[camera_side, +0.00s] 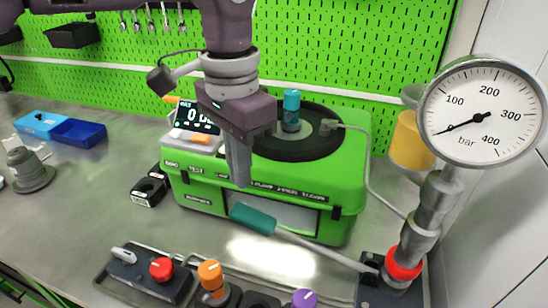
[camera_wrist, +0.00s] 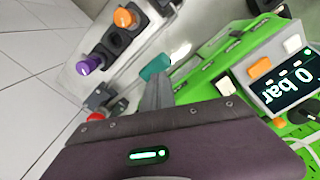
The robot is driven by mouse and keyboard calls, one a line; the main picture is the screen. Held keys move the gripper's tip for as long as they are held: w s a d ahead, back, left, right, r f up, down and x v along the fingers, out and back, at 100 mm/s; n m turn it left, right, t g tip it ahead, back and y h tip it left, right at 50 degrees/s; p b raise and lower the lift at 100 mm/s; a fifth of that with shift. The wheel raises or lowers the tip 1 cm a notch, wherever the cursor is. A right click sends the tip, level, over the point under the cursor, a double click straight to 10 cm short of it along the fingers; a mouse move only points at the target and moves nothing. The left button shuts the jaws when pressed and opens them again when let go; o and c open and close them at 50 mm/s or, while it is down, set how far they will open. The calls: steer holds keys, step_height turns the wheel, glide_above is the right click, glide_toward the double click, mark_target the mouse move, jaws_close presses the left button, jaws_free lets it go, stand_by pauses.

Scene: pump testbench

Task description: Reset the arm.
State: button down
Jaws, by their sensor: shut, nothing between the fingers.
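My gripper (camera_side: 240,180) points down in front of the green test box (camera_side: 345,215), its fingers together with nothing between them. In the wrist view my gripper (camera_wrist: 155,88) also shows as one closed grey wedge. A lever with a teal handle (camera_side: 253,219) runs from just below and right of the fingertips to the pump fitting at the right. The teal handle (camera_wrist: 155,67) lies just beyond the fingertips in the wrist view; whether they touch it I cannot tell. The box's display (camera_wrist: 290,92) reads 0 bar.
A large pressure gauge (camera_side: 483,110) stands at the right on a metal column with a red ring (camera_side: 404,265). Red, orange (camera_side: 210,275) and purple (camera_side: 305,299) knobs line the front. Blue bins (camera_side: 80,132) sit at the left.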

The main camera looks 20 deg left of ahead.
stand_by(0.4)
steer(key=s+a+r+n+t, duration=0.1)
steer(key=s+a+r, duration=0.2)
steer(key=a, duration=0.2)
steer(key=s+a+r+n+t+h, duration=0.1)
steer(key=s+a+r, duration=0.15)
steer(key=a, duration=0.35)
steer(key=s+a+r+n+t, duration=0.1)
steer(key=s+a+r, duration=0.2)
steer(key=a, duration=0.2)
steer(key=s+a+f+n+t, duration=0.1)
steer(key=s+a+f, duration=0.2)
steer(key=s, duration=0.3)
steer(key=s+a+f+n+t+y, duration=0.1)
steer(key=s+a+f+n, duration=0.1)
steer(key=s+a, duration=0.3)
steer(key=shift+s+a+f+t, duration=0.15)
steer(key=shift+s+f+t, duration=0.15)
steer(key=shift+s+f, duration=0.6)
steer(key=shift+s+r, duration=0.25)
steer(key=shift+r, duration=0.05)
